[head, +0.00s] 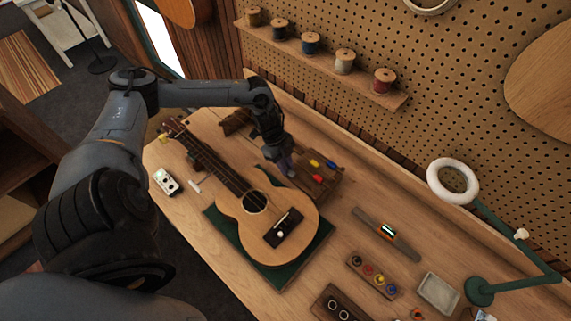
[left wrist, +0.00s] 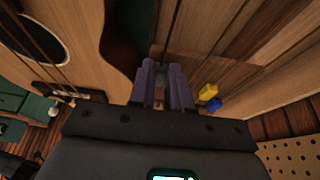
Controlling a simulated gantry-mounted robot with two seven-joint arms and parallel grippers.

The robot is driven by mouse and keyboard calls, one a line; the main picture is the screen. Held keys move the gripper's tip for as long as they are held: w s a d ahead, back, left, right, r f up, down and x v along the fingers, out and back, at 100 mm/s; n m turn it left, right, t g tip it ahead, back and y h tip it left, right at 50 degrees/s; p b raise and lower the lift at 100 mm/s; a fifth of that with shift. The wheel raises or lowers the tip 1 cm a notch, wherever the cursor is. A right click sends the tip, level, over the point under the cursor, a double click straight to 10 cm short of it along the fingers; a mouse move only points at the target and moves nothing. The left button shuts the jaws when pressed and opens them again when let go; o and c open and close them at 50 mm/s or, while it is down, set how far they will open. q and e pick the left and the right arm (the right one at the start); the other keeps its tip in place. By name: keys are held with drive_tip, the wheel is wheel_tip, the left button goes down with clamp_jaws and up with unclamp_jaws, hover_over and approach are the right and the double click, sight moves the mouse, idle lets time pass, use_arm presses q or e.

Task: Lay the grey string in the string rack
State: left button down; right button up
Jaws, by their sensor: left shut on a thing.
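The string rack (head: 325,192) is a brown wooden tray at the back middle of the bench, with red, yellow and blue pieces in it. My left gripper (head: 290,170) is low at the left side of the rack. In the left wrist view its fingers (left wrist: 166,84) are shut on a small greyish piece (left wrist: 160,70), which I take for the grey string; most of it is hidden. The yellow (left wrist: 208,92) and blue (left wrist: 214,105) pieces lie to the right of the fingers. I cannot tell whether the grey piece touches the rack. My right gripper is not in view.
A ukulele (head: 286,203) lies on a green mat (head: 322,243) just in front of the rack. A pegboard with a spool shelf (head: 330,68) rises behind. A ring lamp (head: 453,181) stands at the right.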

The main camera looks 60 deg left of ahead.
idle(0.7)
use_arm(q)
drive_tip(key=c, duration=0.7)
unclamp_jaws()
drive_tip(key=shift+r+p, duration=0.2)
drive_tip(key=shift+p, duration=0.15)
wheel_tip(320, 180, up, 2)
drive_tip(key=shift+r+p, duration=0.1)
drive_tip(key=shift+p, duration=0.95)
drive_tip(key=shift+r+p, duration=2.25)
